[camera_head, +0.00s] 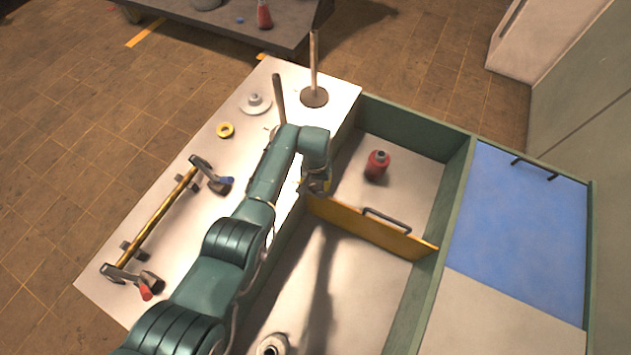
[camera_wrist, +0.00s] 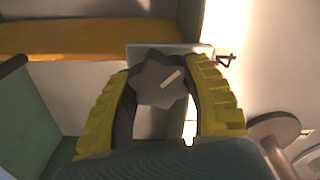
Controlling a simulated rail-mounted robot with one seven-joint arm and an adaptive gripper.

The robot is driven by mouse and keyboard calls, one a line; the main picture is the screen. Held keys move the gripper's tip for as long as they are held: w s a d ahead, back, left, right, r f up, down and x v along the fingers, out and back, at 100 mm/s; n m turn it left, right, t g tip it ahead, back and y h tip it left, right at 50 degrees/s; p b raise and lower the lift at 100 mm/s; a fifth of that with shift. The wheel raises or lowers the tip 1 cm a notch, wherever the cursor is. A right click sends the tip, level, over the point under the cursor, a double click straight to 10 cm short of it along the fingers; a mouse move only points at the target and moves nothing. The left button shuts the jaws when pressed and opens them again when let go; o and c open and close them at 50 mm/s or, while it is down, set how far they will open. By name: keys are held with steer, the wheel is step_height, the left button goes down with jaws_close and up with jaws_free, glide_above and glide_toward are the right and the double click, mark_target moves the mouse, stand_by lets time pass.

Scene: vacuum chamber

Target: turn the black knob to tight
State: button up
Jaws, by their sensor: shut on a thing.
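The black knob (camera_wrist: 158,80), dark and lobed with a pale pointer mark slanting up to the right, is in the middle of the wrist view, in front of a pale plate (camera_wrist: 196,48). My gripper (camera_wrist: 166,88) has its yellow ribbed fingers on both sides of the knob and is shut on it. In the head view my gripper (camera_head: 317,184) is over the left end of the orange divider panel (camera_head: 375,231). The knob is hidden there behind my gripper. No wording for tight is legible.
A red bottle (camera_head: 376,166) stands in the compartment behind the divider. A blue panel (camera_head: 520,235) lies at right.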

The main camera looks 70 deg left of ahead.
mark_target(316, 184)
steer(key=m, duration=0.4)
steer(key=shift+d+m+p, duration=0.1)
steer(key=shift+m+p, duration=0.2)
steer(key=shift+p, duration=0.05)
steer(key=shift+f+m, duration=0.1)
steer(key=shift+m, duration=2.3)
steer(key=o, duration=1.2)
steer(key=shift+r, duration=0.4)
step_height(316, 184, up, 11)
steer(key=shift+r, duration=0.15)
